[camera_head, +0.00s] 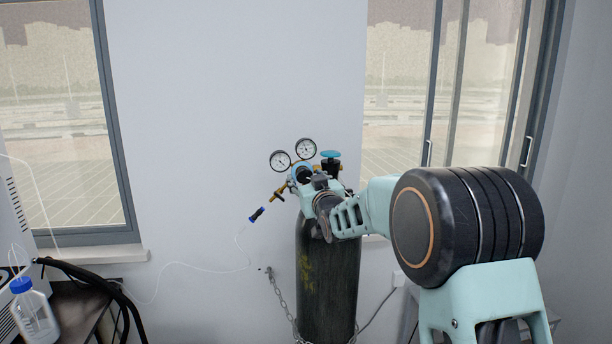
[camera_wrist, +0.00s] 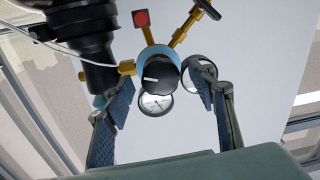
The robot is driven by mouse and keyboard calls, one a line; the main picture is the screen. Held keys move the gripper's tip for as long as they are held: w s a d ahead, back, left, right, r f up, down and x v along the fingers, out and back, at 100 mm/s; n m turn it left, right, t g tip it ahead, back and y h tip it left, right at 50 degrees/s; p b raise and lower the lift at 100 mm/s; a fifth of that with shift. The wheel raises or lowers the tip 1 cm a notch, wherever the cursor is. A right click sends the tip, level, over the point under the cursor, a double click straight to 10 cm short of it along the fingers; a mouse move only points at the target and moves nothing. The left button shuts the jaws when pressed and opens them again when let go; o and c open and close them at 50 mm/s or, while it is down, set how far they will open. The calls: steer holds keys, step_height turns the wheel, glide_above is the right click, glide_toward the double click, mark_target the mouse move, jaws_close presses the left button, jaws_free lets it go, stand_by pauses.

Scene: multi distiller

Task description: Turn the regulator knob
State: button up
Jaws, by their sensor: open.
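The regulator knob (camera_wrist: 155,78) is black with a white mark on its face. In the wrist view it sits in front of the blue regulator body (camera_wrist: 163,53). My gripper (camera_wrist: 165,88) is open, with one finger pad on each side of the knob and a visible gap on both sides. Whether the fingertips reach as far as the knob is hard to tell. In the head view my gripper (camera_head: 318,185) is at the regulator (camera_head: 300,172) and hides the knob. Two round gauges (camera_head: 280,161) stand above the regulator; one gauge (camera_wrist: 157,104) shows just beyond the knob.
The regulator is on a dark gas cylinder (camera_head: 328,275), chained near the wall. A blue valve handwheel (camera_head: 330,155) is close to my gripper's right. A hose connector (camera_head: 257,214) hangs left. A blue-capped bottle (camera_head: 35,315) stands at the lower left.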

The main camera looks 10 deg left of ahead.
steer(key=shift+w+a, duration=0.1)
steer(key=shift+w, duration=0.15)
steer(key=shift+c, duration=0.6)
steer(key=c, duration=1)
steer(key=shift+c, duration=0.2)
steer(key=shift+f+b, duration=0.15)
steer(key=shift+b, duration=0.4)
